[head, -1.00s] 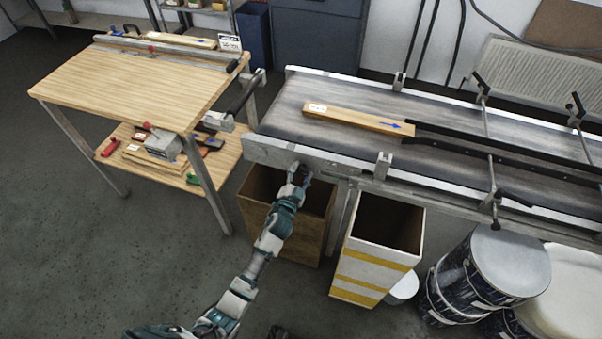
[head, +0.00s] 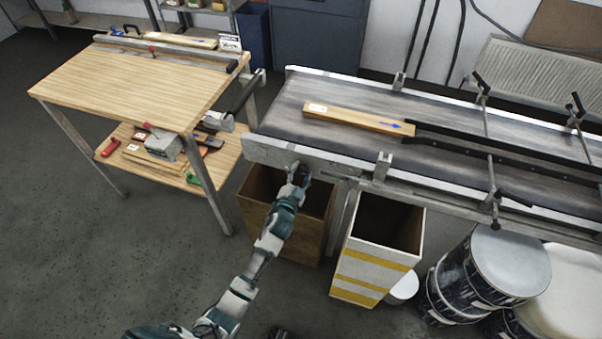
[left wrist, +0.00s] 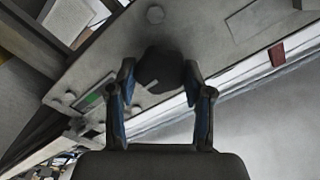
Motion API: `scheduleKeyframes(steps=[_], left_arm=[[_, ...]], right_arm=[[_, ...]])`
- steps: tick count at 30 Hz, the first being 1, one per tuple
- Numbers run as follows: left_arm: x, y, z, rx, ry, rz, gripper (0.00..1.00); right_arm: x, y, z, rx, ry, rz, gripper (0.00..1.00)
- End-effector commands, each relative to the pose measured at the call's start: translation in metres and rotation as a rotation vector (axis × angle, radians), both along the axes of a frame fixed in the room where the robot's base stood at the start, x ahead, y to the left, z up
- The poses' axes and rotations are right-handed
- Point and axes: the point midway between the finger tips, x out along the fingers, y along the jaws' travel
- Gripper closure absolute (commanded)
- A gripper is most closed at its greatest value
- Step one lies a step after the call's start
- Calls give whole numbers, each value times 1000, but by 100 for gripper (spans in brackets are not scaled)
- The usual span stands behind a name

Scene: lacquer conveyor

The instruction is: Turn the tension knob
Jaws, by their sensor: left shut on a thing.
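The tension knob (left wrist: 161,70) is a dark, many-sided knob on the conveyor's grey side rail, in the middle of the left wrist view. My left gripper (left wrist: 160,88) has one finger on each side of it and is shut on it. In the head view my left gripper (head: 299,174) is at the near side rail (head: 335,167) of the conveyor, towards its left end. There the gripper mostly hides the knob. My right gripper is not in view.
A wooden plank (head: 350,118) with a blue arrow lies on the conveyor belt (head: 290,122). A brown bin (head: 310,235) and a white bin with yellow stripes (head: 362,268) stand below the rail. Metal drums (head: 490,275) are at right, a wooden table (head: 140,80) at left.

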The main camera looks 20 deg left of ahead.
Motion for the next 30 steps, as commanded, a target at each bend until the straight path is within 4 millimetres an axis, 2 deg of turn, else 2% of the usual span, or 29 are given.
scheduleKeyframes(steps=[14, 15, 17, 30], left_arm=[[-1, -2, -5, -1, 8, -2, 84], [-1, -2, -5, -1, 8, -2, 42], [-1, -2, -5, -1, 8, -2, 26], [-5, 0, -3, 0, 4, 0, 25]], right_arm=[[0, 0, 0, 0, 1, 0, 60], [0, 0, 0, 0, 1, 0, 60], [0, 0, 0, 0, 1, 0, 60], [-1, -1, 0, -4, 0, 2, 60]])
